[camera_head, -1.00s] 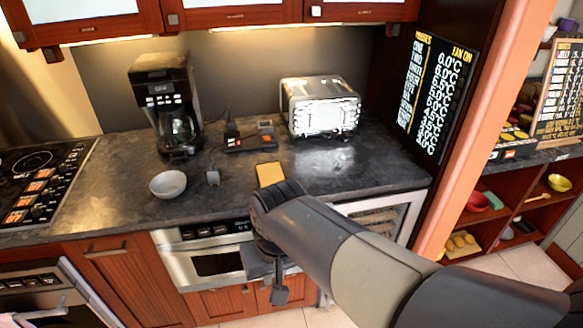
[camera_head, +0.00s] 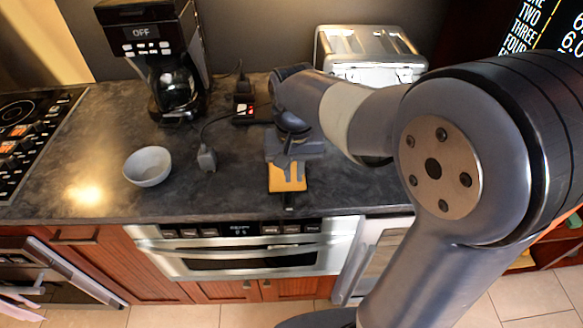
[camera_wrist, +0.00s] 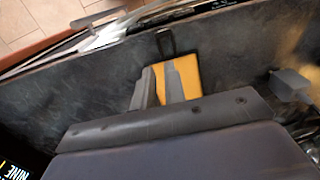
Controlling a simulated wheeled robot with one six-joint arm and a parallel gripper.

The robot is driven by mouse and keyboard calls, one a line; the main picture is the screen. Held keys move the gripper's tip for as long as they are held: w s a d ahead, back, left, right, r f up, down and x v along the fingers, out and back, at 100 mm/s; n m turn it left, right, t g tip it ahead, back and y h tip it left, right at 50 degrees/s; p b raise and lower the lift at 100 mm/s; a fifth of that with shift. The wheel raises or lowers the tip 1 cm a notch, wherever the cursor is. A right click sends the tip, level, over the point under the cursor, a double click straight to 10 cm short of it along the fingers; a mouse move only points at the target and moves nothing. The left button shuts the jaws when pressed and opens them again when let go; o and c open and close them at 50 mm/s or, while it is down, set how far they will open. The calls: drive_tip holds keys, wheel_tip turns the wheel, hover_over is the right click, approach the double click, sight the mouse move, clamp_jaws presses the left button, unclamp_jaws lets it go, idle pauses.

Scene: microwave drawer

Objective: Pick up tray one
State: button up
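A flat orange-yellow square (camera_head: 288,183) lies on the dark counter near its front edge; I cannot tell if it is tray one. It also shows in the wrist view (camera_wrist: 186,72). A small dark piece, perhaps a handle, sticks out from its front side in the wrist view (camera_wrist: 165,42). My gripper (camera_head: 286,168) is over the square, fingers toward the counter front, partly covering it. In the wrist view my fingers (camera_wrist: 158,84) stand a little apart with yellow between them. I see nothing held between them. Contact with the square is unclear.
A grey bowl (camera_head: 148,166), a coffee maker (camera_head: 160,60) and a grey plug (camera_head: 207,158) are to the left. A silver toaster (camera_head: 370,55) stands behind my arm. A microwave drawer (camera_head: 250,255) is shut below the counter. The left counter front is mostly clear.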

sight(293, 196)
drive_tip(key=f, duration=0.8)
drive_tip(key=shift+w+p, duration=0.3)
clamp_jaws()
drive_tip(key=shift+r, duration=0.1)
